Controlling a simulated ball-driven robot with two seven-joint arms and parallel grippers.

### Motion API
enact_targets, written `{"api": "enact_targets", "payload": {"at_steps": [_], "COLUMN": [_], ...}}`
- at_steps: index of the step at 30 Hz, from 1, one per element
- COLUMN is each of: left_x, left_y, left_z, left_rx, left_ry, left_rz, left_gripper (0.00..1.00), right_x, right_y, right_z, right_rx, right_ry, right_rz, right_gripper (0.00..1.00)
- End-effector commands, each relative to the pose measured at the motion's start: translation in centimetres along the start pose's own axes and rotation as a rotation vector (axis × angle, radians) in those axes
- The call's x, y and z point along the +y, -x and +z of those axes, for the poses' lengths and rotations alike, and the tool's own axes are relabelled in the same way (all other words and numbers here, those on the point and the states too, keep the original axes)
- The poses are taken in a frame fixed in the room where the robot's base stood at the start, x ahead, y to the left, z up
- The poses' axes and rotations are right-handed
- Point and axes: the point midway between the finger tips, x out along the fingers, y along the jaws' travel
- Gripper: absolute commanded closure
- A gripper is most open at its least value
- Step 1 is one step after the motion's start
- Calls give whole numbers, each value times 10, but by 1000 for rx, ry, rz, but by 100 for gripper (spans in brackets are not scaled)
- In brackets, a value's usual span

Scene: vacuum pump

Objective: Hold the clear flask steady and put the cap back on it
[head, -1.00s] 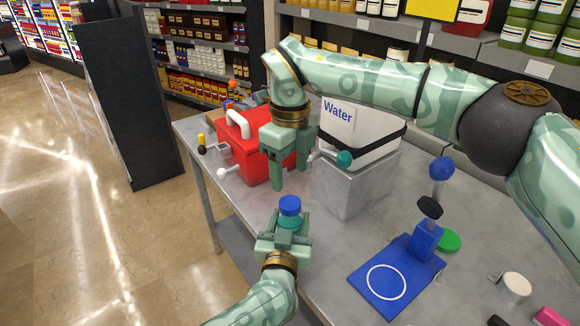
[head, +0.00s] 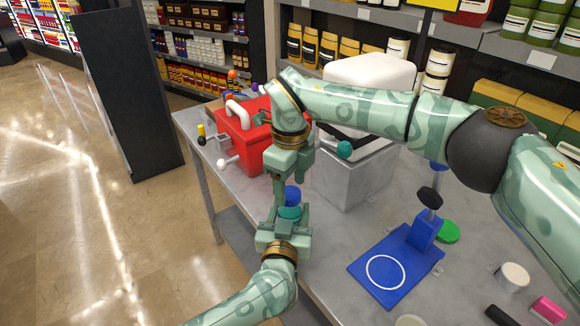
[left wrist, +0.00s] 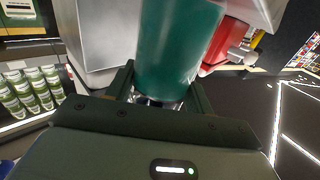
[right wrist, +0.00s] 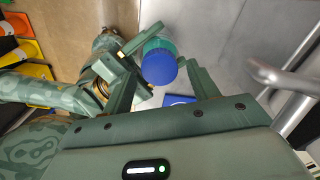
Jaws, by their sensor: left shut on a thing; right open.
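A teal-looking flask (head: 290,212) stands upright in my left gripper (head: 284,228). In the left wrist view its teal body (left wrist: 178,45) fills the space between the fingers, with a shiny clear part low down. A blue cap (head: 293,194) sits at its top; whether it is seated cannot be told. In the right wrist view the blue cap (right wrist: 159,67) shows end-on between the fingers of my right gripper (right wrist: 160,80), with teal behind it. My right gripper is open, pointing down around the cap, with gaps beside it.
A red box (head: 243,140) stands behind on the left, and a white container on a grey block (head: 352,178) behind on the right. A blue stand with a white ring (head: 375,292) and a green disc (head: 448,232) lie to the right on the grey table (head: 330,235).

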Motion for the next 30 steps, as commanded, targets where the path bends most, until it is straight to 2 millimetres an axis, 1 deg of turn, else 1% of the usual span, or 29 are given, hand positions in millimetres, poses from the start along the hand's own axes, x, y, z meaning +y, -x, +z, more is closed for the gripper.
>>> {"api": "enact_targets", "payload": {"at_steps": [1,5,14,15,17,18,20,26,28,30], "left_x": [0,0,0,0,0,0,0,0,0,0], "left_y": [0,0,0,0,0,0,0,0,0,0], "left_z": [0,0,0,0,0,0,0,0,0,0], "left_rx": [-1,-1,-1,-1,-1,-1,-1,-1,-1,-1], "left_ry": [0,0,0,0,0,0,0,0,0,0], "left_rz": [0,0,0,0,0,0,0,0,0,0], "left_gripper": [100,100,100,100,100,100,100,100,100,100], "right_x": [0,0,0,0,0,0,0,0,0,0], "right_y": [-6,-15,-17,-17,-17,-17,-17,-17,-17,-17], "right_z": [0,0,0,0,0,0,0,0,0,0], "right_rx": [1,0,-1,0,0,0,0,0,0,0], "right_ry": [0,0,-1,-1,-1,0,-1,-4,-48,-162], "right_rz": [2,0,-1,-1,-1,-1,-1,-1,-1,-1], "right_gripper": [41,41,41,43,60,71,86,87,87,87]}}
